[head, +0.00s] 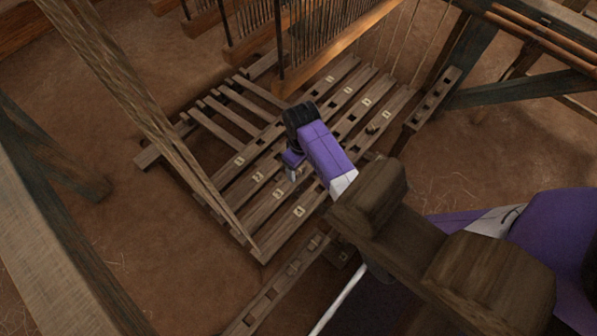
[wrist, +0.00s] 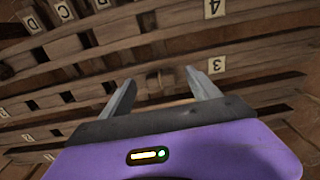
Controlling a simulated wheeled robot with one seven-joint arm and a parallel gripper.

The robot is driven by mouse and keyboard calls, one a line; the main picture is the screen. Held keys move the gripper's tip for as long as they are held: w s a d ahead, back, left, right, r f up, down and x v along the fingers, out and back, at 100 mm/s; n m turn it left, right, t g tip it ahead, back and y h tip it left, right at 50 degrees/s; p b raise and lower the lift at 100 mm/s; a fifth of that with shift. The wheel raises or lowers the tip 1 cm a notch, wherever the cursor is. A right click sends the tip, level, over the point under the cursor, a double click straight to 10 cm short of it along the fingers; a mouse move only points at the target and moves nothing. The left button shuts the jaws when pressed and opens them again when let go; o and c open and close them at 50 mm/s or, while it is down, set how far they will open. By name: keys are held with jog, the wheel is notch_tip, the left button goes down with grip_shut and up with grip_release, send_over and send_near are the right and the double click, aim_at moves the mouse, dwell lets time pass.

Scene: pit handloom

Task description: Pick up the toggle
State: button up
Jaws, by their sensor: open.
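My gripper (wrist: 160,86) is open in the wrist view, its two grey fingers spread over a wooden slat. A small brown wooden piece (wrist: 153,80) shows between the fingertips; it may be the toggle, but it is dim and I cannot tell for sure. Nothing is visibly held. In the head view my gripper (head: 293,174) points down over the numbered wooden treadles (head: 270,201), and my wrist hides part of them. A small dark peg (head: 372,129) stands on the treadles to the right of my wrist.
Hanging heddle frames (head: 300,45) with many thin rods stand behind my wrist. A slanted wooden post (head: 150,115) crosses the left. A slotted wooden bar (head: 433,97) lies at the right. White labels mark the slats, such as the 3 (wrist: 217,64).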

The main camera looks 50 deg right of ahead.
notch_tip(320, 180, down, 3)
jog(key=shift+r+b, duration=0.2)
jog(key=shift+b, duration=0.1)
jog(key=shift+c, duration=0.4)
jog(key=c, duration=1.3)
jog(key=shift+r, duration=0.15)
jog(key=shift+c, duration=0.2)
